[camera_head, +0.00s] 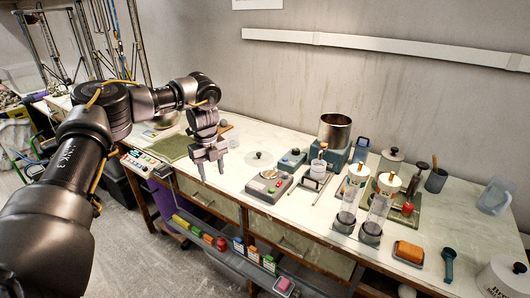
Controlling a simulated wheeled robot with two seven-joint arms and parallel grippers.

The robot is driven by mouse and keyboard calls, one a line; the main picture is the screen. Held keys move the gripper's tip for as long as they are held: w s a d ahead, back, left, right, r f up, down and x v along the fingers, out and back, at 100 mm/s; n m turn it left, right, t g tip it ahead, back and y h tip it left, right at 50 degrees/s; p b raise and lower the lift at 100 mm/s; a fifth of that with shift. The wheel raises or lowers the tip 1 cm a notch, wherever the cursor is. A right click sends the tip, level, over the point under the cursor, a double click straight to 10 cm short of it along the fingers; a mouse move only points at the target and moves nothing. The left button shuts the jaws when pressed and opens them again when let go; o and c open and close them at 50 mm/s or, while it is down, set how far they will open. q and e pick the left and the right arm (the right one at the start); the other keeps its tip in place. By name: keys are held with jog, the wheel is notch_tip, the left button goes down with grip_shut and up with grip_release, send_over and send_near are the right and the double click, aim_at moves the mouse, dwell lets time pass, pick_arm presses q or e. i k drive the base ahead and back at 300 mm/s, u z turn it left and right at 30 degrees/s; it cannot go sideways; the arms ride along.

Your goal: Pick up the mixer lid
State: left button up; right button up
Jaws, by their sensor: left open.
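A pale round lid with a small dark knob, which looks like the mixer lid (259,159), lies flat on the white table near its middle. A metal pot (335,132), apparently the mixer's bowl, stands open on a teal base to the right of the lid. My left gripper (212,172) points down with its fingers apart and nothing between them. It is to the left of the lid in the picture, clear of it. My right gripper does not show.
A grey scale-like device (269,185) sits just in front of the lid, and a smaller blue-grey device (292,159) to its right. A green mat (174,148) lies at the left. Glass cylinders (347,207) stand at the right. Coloured small items line the front shelf.

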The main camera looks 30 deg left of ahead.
aim_at(258, 159)
jog(key=i, duration=1.05)
